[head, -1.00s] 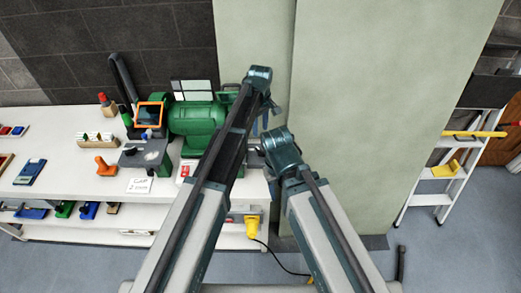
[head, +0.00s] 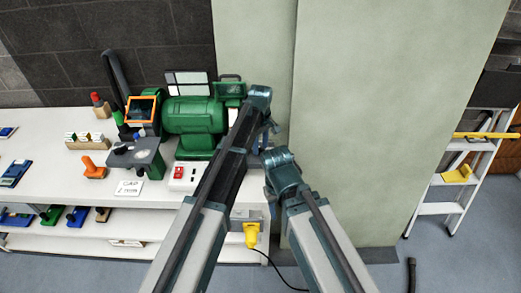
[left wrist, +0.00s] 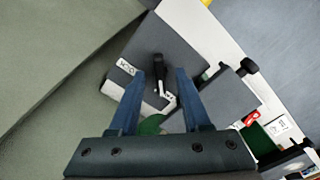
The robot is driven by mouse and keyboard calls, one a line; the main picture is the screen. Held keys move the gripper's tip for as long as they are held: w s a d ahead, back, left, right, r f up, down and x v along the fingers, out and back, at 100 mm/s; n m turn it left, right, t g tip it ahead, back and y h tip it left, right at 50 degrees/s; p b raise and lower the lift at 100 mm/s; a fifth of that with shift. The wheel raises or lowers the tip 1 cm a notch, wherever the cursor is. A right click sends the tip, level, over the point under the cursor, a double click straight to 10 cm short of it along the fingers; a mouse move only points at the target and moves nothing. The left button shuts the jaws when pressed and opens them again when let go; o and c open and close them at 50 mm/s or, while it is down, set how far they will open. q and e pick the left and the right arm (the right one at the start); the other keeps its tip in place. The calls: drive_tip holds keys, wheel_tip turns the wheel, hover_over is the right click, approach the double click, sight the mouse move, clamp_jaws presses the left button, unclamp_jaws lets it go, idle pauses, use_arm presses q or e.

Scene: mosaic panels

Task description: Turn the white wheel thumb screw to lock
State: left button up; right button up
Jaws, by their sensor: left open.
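The green bench grinder (head: 194,117) stands on the white bench in the head view. In the left wrist view, a dark grey tool rest (left wrist: 185,45) with white tags fills the middle. A black upright thumb screw (left wrist: 159,66) stands at this rest. I see no white wheel clearly. My left gripper (left wrist: 160,71) is open, with one blue finger on each side of the thumb screw; contact cannot be told. In the head view, its arm hides much of the grinder's right side. My right arm ends beside it; its gripper is not visible.
A second grey rest with a black knob (left wrist: 249,66) lies to the right in the wrist view. A written card (head: 130,187) and an orange block (head: 94,168) lie on the bench.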

use_arm(q)
clamp_jaws()
idle(0.5)
drive_tip(key=m, duration=0.4)
drive_tip(key=shift+m, duration=0.3)
drive_tip(key=m, duration=0.4)
drive_tip(key=shift+m, duration=0.3)
drive_tip(key=m, duration=0.4)
drive_tip(key=shift+m, duration=2.3)
